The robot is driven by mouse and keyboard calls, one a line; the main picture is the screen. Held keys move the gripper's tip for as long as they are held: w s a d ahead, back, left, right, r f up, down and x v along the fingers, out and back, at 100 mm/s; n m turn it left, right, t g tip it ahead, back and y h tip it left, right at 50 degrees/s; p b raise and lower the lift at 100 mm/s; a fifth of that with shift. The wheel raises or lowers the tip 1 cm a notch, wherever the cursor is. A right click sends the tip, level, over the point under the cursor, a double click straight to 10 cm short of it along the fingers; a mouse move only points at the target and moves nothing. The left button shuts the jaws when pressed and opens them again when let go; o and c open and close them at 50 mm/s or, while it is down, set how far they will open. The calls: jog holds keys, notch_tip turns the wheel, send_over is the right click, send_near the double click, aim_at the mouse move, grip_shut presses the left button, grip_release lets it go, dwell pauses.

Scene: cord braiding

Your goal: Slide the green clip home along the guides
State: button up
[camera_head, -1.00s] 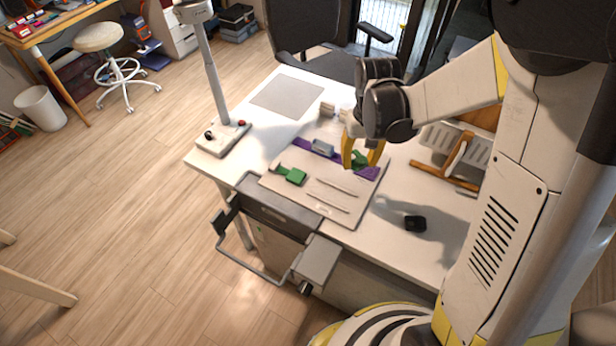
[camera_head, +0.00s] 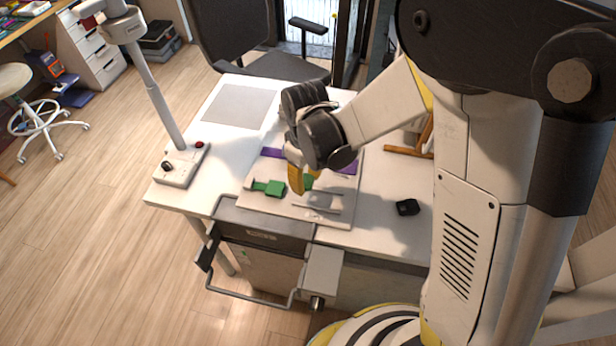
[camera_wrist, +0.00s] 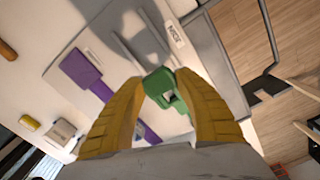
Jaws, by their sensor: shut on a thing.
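The green clip (camera_wrist: 163,88) sits between the yellow fingers of my gripper (camera_wrist: 160,105), which are shut on it. The thin guides (camera_wrist: 127,50) run along the board ahead of the clip in the wrist view. A purple strip (camera_wrist: 80,70) lies beside them.
A black object (camera_head: 408,207) lies on the white desk right of the board. A control box (camera_head: 180,170) with a post stands at the left. A brown wooden piece (camera_head: 408,152) is at the right back. A grey mat (camera_head: 240,104) lies at the back; desk around it is clear.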

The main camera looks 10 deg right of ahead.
aim_at(307, 198)
jog(key=shift+f+b, duration=2.1)
jog(key=shift+f, duration=0.8)
jog(key=shift+s+f+b, duration=0.1)
jog(key=shift+f+b, duration=0.2)
jog(key=shift+b, duration=0.05)
jog(key=shift+c, duration=0.2)
jog(key=shift+f, duration=0.1)
jog(key=shift+c, duration=1)
jog(key=shift+f+b, duration=0.2)
jog(key=shift+b, duration=0.2)
